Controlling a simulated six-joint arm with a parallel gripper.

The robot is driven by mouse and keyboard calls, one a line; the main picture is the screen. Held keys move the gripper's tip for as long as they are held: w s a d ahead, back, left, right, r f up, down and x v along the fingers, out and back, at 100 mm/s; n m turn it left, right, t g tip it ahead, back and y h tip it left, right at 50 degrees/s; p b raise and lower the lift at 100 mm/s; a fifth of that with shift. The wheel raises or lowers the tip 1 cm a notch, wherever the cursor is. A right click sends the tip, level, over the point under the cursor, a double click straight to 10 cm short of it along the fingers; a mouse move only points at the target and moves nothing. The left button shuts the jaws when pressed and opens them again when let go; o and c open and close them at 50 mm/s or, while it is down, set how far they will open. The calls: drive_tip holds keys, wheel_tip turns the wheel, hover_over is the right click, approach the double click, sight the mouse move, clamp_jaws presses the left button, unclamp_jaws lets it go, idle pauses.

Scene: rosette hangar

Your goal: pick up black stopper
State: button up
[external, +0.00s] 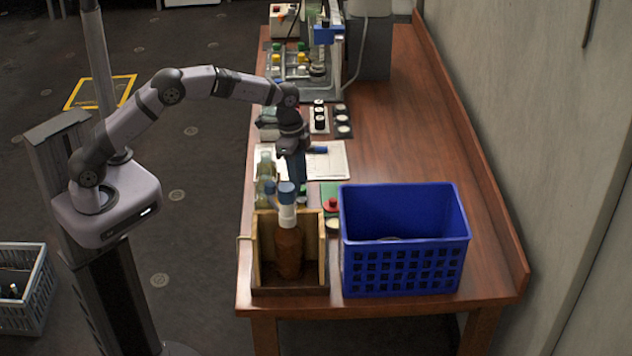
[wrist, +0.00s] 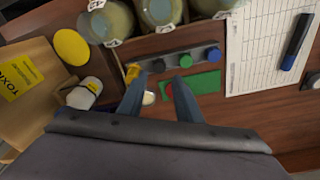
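In the wrist view, the black stopper (wrist: 158,66) sits on a grey strip (wrist: 170,62), between a yellow stopper (wrist: 132,71) and a green stopper (wrist: 185,61). A blue stopper (wrist: 214,54) is at the strip's right end. My gripper (wrist: 157,86) is open, its two fingers apart and pointing at the strip, with the black stopper just beyond the gap between their tips. Nothing shows held. In the external view, my gripper (external: 294,178) points down behind the wooden box; I cannot make out the black stopper there.
A wooden box (external: 254,268) holding a brown bottle (external: 289,252) and a blue crate (external: 405,268) stand at the table's near end. In the wrist view, jars (wrist: 160,10) line the strip's far side; a red piece on a green mat (wrist: 205,83) lies nearer. A clipboard (wrist: 258,45) is right.

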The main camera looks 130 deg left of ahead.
sight(302, 199)
drive_tip(key=shift+w+f+p, duration=0.15)
drive_tip(key=shift+f+p, duration=0.65)
drive_tip(key=shift+f, duration=0.8)
drive_tip(key=shift+w+f+p, duration=0.15)
drive_tip(key=shift+f+p, duration=0.6)
drive_tip(key=shift+f, duration=0.85)
drive_tip(key=shift+c, duration=0.6)
clamp_jaws()
